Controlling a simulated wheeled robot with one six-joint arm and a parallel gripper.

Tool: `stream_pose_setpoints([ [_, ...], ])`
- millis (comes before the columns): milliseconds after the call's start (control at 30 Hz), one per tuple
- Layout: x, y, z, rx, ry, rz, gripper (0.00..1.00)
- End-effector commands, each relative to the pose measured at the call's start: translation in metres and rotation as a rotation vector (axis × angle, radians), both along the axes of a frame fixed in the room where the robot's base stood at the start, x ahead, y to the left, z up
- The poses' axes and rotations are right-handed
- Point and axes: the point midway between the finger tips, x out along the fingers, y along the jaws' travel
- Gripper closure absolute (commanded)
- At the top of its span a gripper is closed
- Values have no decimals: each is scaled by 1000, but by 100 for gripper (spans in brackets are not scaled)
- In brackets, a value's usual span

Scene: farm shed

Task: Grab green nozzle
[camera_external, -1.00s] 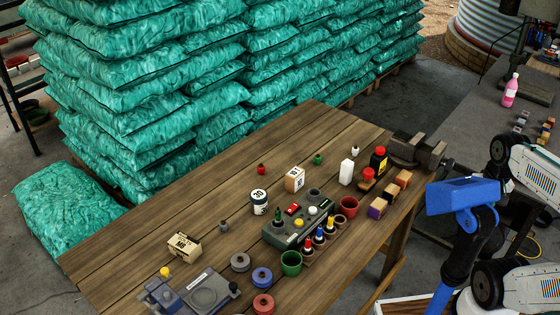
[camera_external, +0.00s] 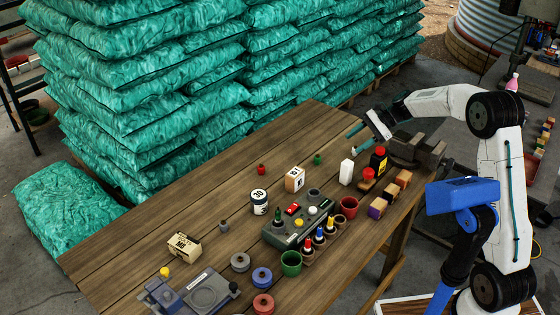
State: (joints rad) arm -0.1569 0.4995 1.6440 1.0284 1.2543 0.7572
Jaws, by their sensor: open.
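A small green nozzle-like piece (camera_external: 318,159) stands on the wooden workbench (camera_external: 210,185), towards its far edge and left of the white bottle. Nothing touches it. My gripper (camera_external: 355,138) is open and empty, with its two teal fingers apart. It is up and to the right of the green piece in the picture, near the vise, and seems raised above the bench. Another small dark green piece (camera_external: 278,217) stands at the left end of the grey-green holder (camera_external: 283,238).
A white bottle (camera_external: 346,172), a black bottle with a red cap (camera_external: 378,160) and a vise (camera_external: 417,152) are close by. A cardboard box (camera_external: 295,179) and small red piece (camera_external: 261,169) stand left. The bench's far left is clear.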

Motion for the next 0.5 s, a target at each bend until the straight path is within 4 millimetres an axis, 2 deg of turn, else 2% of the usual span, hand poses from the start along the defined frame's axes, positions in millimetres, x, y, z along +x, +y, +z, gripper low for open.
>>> stream_pose_setpoints([
  [33,17,13,-20,30,55,-32,49],
  [200,58,44,-61,116,198,-133,49],
  [333,76,60,-85,160,274,-184,49],
  [500,85,70,-99,185,316,-213,49],
])
